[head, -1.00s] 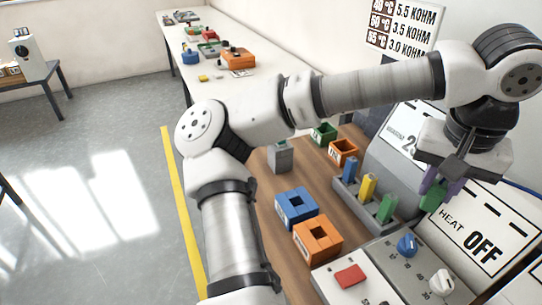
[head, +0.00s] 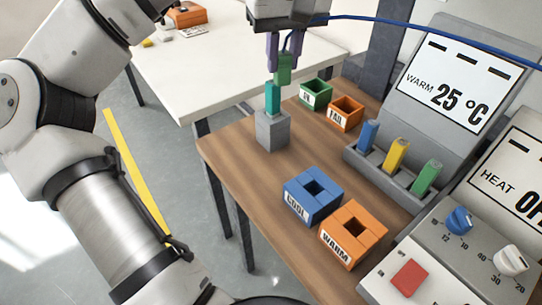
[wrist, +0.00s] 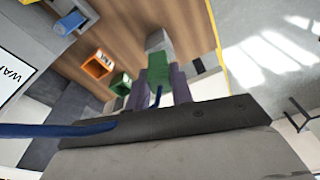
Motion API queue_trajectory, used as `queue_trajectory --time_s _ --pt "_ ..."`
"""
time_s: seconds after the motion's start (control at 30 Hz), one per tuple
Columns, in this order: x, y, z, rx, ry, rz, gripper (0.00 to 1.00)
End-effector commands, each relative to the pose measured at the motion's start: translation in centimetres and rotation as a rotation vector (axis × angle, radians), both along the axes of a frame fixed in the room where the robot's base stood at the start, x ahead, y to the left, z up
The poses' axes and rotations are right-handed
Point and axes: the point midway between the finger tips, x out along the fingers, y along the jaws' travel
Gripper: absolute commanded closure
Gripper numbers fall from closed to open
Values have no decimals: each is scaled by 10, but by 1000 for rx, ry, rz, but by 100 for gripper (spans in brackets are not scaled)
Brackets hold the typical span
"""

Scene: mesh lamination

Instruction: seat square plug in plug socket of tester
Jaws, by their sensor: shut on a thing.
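My gripper (head: 285,58), with purple fingers, is shut on the green square plug (head: 283,70). A blue cable (head: 420,24) runs away from behind the gripper to the right. A teal square piece (head: 273,98) is directly below the plug, slightly to its left, over the top of the grey tester block (head: 272,133). I cannot tell whether this piece belongs to the plug or stands in the block. The wrist view shows the green plug (wrist: 158,70) between the fingers, with the grey block (wrist: 156,40) beyond it. The socket opening is hidden.
Green (head: 315,93) and orange (head: 346,113) bins stand behind the block. Blue (head: 312,193) and orange (head: 352,235) square holders are in front. A grey rack (head: 385,178) holds blue, yellow and green pieces at right. The wooden table (head: 228,147) is clear left of the block.

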Motion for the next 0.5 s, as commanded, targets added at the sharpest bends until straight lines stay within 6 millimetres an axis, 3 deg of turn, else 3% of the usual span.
queue_trajectory --time_s 0.03,0.1,0.2,0.37,0.5 --pt "4 22 -10 0 -5 82 100" --pt "6 46 -8 -2 -7 172 100" --pt "6 70 -4 -7 -8 260 100" --pt "5 85 -8 -8 -7 316 100" --pt "4 86 -38 -7 -6 316 100"
